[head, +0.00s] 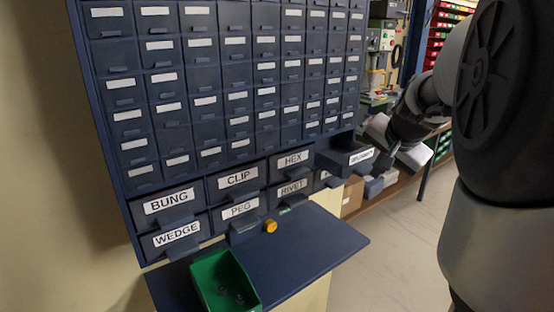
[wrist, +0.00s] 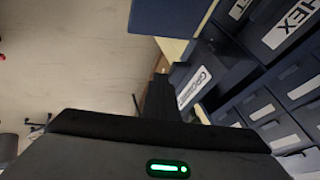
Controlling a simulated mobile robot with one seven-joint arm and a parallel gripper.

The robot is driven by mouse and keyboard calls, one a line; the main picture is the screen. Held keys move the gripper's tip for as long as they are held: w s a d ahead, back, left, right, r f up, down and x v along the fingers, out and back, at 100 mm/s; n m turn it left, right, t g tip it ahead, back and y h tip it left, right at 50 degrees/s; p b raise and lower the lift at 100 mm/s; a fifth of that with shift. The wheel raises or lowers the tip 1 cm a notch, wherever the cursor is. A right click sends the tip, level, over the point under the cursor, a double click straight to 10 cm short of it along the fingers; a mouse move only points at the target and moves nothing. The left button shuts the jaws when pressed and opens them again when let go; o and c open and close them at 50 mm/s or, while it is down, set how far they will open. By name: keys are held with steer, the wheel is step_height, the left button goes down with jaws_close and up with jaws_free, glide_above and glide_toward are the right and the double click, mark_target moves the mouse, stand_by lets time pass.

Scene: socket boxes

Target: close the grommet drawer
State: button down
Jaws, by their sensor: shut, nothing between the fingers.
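The grommet drawer (head: 340,160) is a dark blue drawer at the right end of the upper row of large drawers. It sticks out from the cabinet, open, with a white label on its front. In the wrist view the drawer (wrist: 212,66) stands out beside the fingers, and its label (wrist: 194,88) is seen at a slant. My gripper (head: 382,164) is shut and empty, just right of the drawer front in the head view. In the wrist view its dark fingers (wrist: 158,92) are close to the drawer's front. Whether they touch it, I cannot tell.
The other large drawers, such as HEX (head: 293,160) and CLIP (head: 238,179), sit in the cabinet. A blue shelf (head: 310,240) juts out below, with a green bin (head: 222,282) and a yellow piece (head: 271,226). Open floor (head: 390,250) lies to the right.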

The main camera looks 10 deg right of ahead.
steer(key=w+a+p, duration=0.1)
steer(key=w, duration=0.2)
steer(key=w+a, duration=0.1)
steer(key=w, duration=0.1)
steer(key=w+a+p, duration=0.1)
steer(key=w, duration=0.2)
steer(key=shift+w+a+r+p, duration=0.1)
steer(key=shift+w+a+p, duration=0.25)
steer(key=shift+a, duration=0.05)
